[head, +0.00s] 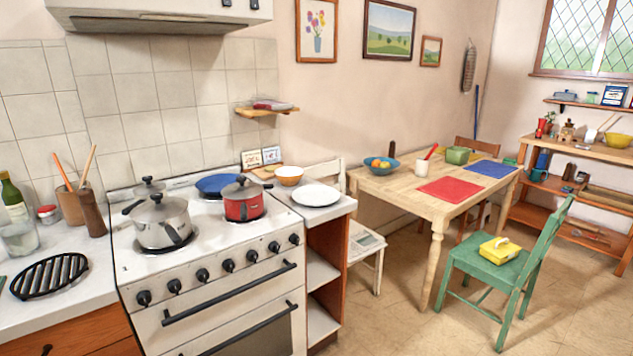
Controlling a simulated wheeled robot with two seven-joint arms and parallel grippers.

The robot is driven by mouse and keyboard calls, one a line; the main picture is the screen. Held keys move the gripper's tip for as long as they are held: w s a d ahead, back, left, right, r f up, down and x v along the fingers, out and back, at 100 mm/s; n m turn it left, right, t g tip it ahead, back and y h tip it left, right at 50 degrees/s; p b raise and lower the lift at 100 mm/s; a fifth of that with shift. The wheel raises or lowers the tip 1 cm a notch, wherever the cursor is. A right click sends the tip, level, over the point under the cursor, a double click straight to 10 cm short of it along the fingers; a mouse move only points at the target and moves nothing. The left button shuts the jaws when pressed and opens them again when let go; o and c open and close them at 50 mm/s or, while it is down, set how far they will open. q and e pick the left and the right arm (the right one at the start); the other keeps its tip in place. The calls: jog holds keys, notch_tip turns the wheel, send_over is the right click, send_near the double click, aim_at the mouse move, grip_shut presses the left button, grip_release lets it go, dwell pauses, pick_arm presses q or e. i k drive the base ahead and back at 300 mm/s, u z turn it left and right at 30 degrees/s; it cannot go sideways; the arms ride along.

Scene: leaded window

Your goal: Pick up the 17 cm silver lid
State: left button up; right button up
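A silver lid (157,208) with a black knob sits on the silver pot (163,234) on the front left burner of the white stove. A second grey lid (243,189) with a dark knob sits on the red pot (244,208) at the right of the stove. A third, smaller silver lid (149,188) with a dark knob shows behind the silver pot, which partly hides what is under it. I cannot tell from this view which lid measures 17 cm. Neither of my grippers is in view.
A blue pan (217,185) is on the back of the stove (205,268). A white plate (316,195) and orange bowl (289,175) are on the right counter. A black trivet (50,276), a jar and a utensil pot are on the left counter. A range hood (160,20) hangs above.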

aim_at(160, 208)
jog(key=u, duration=0.5)
jog(key=i, duration=1.3)
jog(key=z, duration=0.5)
